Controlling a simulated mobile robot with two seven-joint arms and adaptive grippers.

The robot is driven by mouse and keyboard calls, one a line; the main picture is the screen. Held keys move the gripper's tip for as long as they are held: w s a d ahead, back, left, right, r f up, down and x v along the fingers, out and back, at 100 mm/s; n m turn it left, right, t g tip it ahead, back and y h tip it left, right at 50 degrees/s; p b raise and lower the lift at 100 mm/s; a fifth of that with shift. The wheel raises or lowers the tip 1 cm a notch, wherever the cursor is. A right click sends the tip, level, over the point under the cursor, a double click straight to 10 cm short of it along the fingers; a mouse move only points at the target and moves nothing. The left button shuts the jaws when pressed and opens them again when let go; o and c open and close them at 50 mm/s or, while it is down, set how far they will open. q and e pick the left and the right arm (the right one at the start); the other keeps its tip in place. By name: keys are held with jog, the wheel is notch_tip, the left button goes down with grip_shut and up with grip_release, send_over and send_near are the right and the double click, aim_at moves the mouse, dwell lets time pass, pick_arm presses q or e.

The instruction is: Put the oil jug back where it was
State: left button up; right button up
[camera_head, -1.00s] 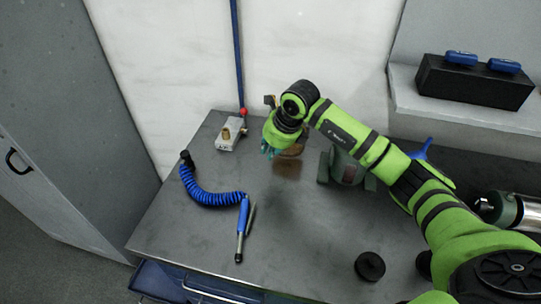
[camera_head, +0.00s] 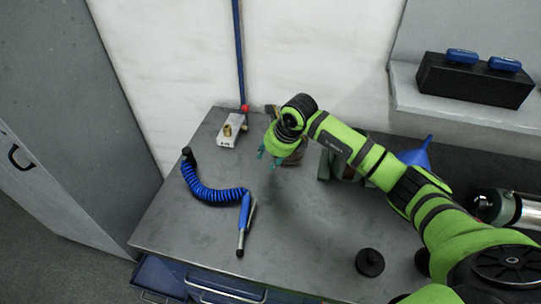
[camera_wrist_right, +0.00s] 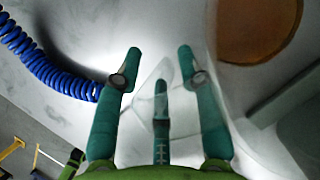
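My right gripper (camera_head: 268,156) is at the back middle of the workbench, and its teal fingers look spread. In the right wrist view the fingers (camera_wrist_right: 160,60) stand apart, with a clear, pale shape (camera_wrist_right: 150,88) between or behind them that I cannot make out fully. A brownish, partly see-through thing, seemingly the oil jug (camera_head: 296,157), is right beside the gripper, largely hidden by my wrist. In the right wrist view its amber round part (camera_wrist_right: 262,25) shows at upper right, clear of the fingers. My left gripper is out of view.
A metal block with a brass fitting (camera_head: 232,130) and a blue coiled hose (camera_head: 212,194) with a nozzle lie to the left. A grey-green device (camera_head: 335,166), blue funnel (camera_head: 416,155) and black round part (camera_head: 370,262) are to the right. The bench's front middle is clear.

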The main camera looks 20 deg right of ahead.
jog(key=shift+r, duration=0.25)
jog(key=b+v, duration=0.2)
jog(key=v, duration=0.9)
jog(key=shift+s+d+r, duration=0.15)
jog(key=shift+s+r, duration=0.1)
jog(key=shift+r, duration=0.1)
